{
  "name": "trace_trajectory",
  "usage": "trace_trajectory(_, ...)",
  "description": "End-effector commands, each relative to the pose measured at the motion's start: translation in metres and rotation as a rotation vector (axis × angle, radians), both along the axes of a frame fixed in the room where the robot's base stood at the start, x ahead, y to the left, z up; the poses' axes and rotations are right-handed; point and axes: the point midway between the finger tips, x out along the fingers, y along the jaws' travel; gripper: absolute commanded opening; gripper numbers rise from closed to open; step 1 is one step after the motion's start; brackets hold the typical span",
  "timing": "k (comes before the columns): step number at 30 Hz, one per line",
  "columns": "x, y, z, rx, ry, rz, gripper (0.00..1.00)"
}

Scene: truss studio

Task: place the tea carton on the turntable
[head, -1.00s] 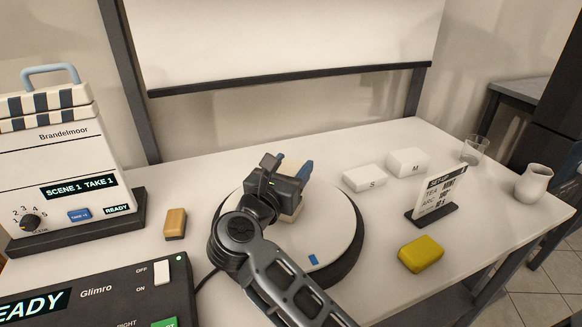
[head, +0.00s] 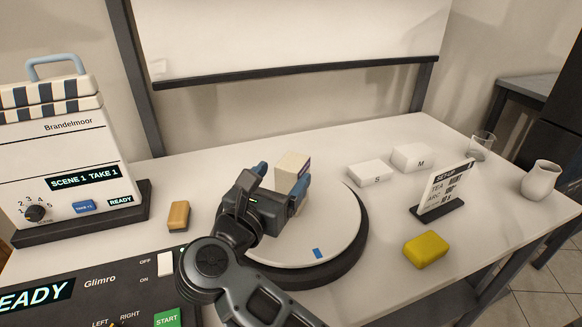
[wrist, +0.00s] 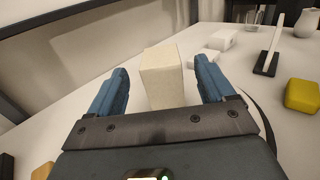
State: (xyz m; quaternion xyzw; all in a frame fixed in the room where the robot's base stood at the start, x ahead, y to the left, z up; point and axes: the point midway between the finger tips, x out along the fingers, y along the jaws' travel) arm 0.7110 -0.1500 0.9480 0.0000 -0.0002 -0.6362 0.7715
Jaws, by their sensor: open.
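The tea carton, a cream upright box (head: 291,174), stands on the white round turntable (head: 300,248), towards its back. It also shows in the wrist view (wrist: 163,78), upright between and beyond my blue fingertips. My gripper (head: 279,182) is open in front of the carton, with a gap visible on both sides of it in the wrist view. The arm hides the turntable's left front part. A blue mark (head: 317,253) shows on the turntable's front.
White blocks marked S (head: 370,174) and M (head: 412,157), a set-up card (head: 443,190), a yellow block (head: 425,249), a glass (head: 481,146) and a white jug (head: 540,180) stand on the right. An orange block (head: 178,215), a clapper-style box (head: 65,160) and a control panel (head: 95,290) are on the left.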

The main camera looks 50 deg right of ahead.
Motion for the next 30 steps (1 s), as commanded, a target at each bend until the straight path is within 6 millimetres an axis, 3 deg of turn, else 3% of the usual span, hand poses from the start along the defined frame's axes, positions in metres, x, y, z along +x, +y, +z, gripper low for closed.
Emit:
trace_trajectory(3,-0.004,0.022,-0.001,0.0,-0.002,0.003,0.82)
trace_trajectory(9,-0.008,0.043,0.0,0.0,-0.001,0.001,0.82)
trace_trajectory(20,-0.012,0.046,0.0,-0.015,0.01,0.002,0.82)
trace_trajectory(25,-0.039,0.035,0.005,-0.193,0.132,0.024,0.82)
trace_trajectory(30,-0.083,0.032,0.019,-0.538,0.398,0.064,0.82)
